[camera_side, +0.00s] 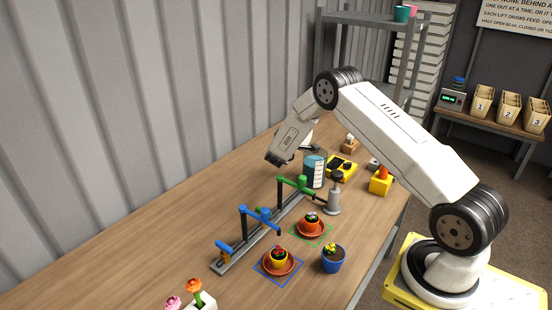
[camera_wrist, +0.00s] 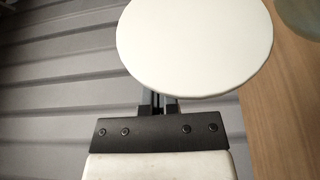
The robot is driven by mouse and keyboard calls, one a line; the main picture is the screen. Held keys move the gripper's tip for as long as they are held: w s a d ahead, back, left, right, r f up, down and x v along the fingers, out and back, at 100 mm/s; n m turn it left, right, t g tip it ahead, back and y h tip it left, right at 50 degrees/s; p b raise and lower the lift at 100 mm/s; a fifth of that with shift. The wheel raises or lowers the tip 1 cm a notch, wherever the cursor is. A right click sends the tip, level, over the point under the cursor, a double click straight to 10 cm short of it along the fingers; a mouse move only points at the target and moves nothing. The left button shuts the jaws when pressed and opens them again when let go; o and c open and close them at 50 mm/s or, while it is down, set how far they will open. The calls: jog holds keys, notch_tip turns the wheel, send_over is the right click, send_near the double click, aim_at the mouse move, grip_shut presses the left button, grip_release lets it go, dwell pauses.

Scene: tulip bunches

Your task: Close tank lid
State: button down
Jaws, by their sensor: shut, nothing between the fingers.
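The tank (camera_side: 314,168) is a clear cylinder with blue liquid and a pale scale, standing on the bench near the far end in the side view. The lid (camera_wrist: 195,45) is a white disc that fills the upper middle of the wrist view. In the side view a white edge above the tank is mostly hidden behind my arm, and I cannot tell the lid's exact tilt. My gripper (camera_wrist: 158,102) is shut and empty; the lid covers its fingertips in the wrist view. In the side view it is left of the tank, above the bench.
A grey rail with green valve (camera_side: 300,181) and blue valve (camera_side: 262,213) arms runs in front of the tank. Potted flowers (camera_side: 312,225) stand on the right, with a yellow device (camera_side: 341,170) beside the tank. The bench's left side (camera_side: 150,250) is clear.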

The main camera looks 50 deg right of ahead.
jog(key=shift+s+r, duration=0.1)
jog(key=shift+s, duration=0.05)
jog(key=s+m, duration=0.1)
jog(key=m, duration=0.1)
jog(key=s+m+h, duration=0.1)
jog(key=m, duration=0.1)
jog(key=s+r+m+h, duration=0.1)
jog(key=m, duration=0.1)
jog(key=shift+s, duration=0.75)
dwell(0.4)
